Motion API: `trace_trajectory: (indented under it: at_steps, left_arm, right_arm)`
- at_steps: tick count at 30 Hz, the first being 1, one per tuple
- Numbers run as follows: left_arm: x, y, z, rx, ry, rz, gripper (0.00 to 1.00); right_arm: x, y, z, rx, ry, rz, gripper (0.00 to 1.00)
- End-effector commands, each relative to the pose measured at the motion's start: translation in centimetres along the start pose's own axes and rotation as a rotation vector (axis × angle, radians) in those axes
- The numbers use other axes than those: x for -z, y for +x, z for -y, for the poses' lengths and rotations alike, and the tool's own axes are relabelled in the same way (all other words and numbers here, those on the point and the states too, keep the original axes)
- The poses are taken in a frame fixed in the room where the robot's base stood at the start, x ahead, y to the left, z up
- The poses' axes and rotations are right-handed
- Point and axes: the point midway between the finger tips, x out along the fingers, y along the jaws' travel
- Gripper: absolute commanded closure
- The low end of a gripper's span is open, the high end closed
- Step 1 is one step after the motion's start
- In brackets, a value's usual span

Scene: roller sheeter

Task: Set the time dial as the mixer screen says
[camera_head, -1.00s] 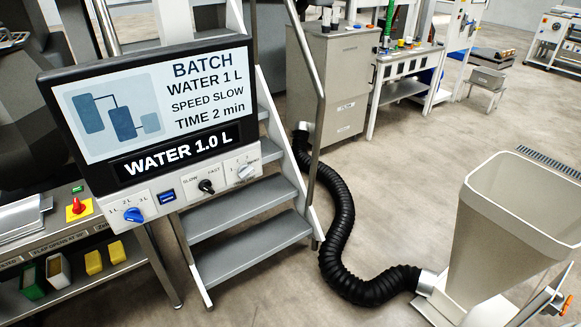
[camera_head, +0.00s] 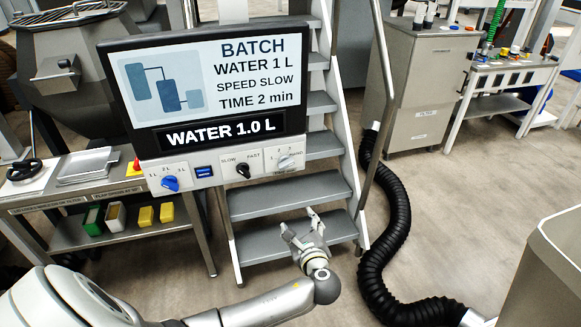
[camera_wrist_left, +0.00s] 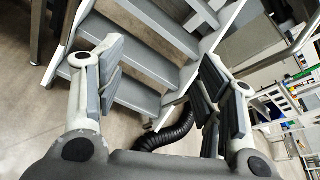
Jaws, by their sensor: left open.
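The mixer screen (camera_head: 210,90) reads BATCH, WATER 1 L, SPEED SLOW, TIME 2 min, with WATER 1.0 L on the black strip below. The time dial (camera_head: 286,163) is the pale knob at the right end of the panel under the screen. Its exact setting is too small to tell. A black speed knob (camera_head: 243,171) and a blue water knob (camera_head: 170,183) sit to its left. My left gripper (camera_head: 303,228) is open and empty, below the time dial and apart from it. Its spread fingers show in the left wrist view (camera_wrist_left: 158,90). My right gripper is out of view.
Metal stairs (camera_head: 290,196) stand behind the panel and my left gripper. A black hose (camera_head: 384,230) runs along the floor to the right. A side table (camera_head: 75,205) with yellow and green boxes stands at left.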

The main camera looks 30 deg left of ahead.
Motion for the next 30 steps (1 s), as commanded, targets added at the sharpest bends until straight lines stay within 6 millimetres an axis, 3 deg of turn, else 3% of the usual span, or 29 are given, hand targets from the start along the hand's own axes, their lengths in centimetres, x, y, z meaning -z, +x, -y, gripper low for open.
trace_trajectory:
  at_steps: [1, 3, 7, 11, 24, 30]
  left_arm:
    - [-3.3, -0.9, 2.1, 0.027, 0.024, 0.081, 0.38]
    - [-6.8, -2.3, 3.8, 0.04, 0.056, 0.174, 0.38]
    - [-10.6, -3.9, 5.2, 0.039, 0.081, 0.271, 0.38]
    - [-11.9, -3.6, 5.6, 0.036, 0.088, 0.298, 0.38]
    - [-14.0, 3.9, 5.9, 0.034, 0.089, 0.294, 0.38]
    - [-14.4, 5.7, 5.9, 0.035, 0.088, 0.292, 0.38]
  right_arm:
    - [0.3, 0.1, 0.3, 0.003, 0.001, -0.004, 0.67]
    - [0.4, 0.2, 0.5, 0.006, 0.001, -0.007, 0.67]
    - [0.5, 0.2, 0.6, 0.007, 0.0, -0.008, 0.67]
    - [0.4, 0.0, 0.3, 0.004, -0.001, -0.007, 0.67]
    - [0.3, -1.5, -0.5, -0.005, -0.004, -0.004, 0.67]
    - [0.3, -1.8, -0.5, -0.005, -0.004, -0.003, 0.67]
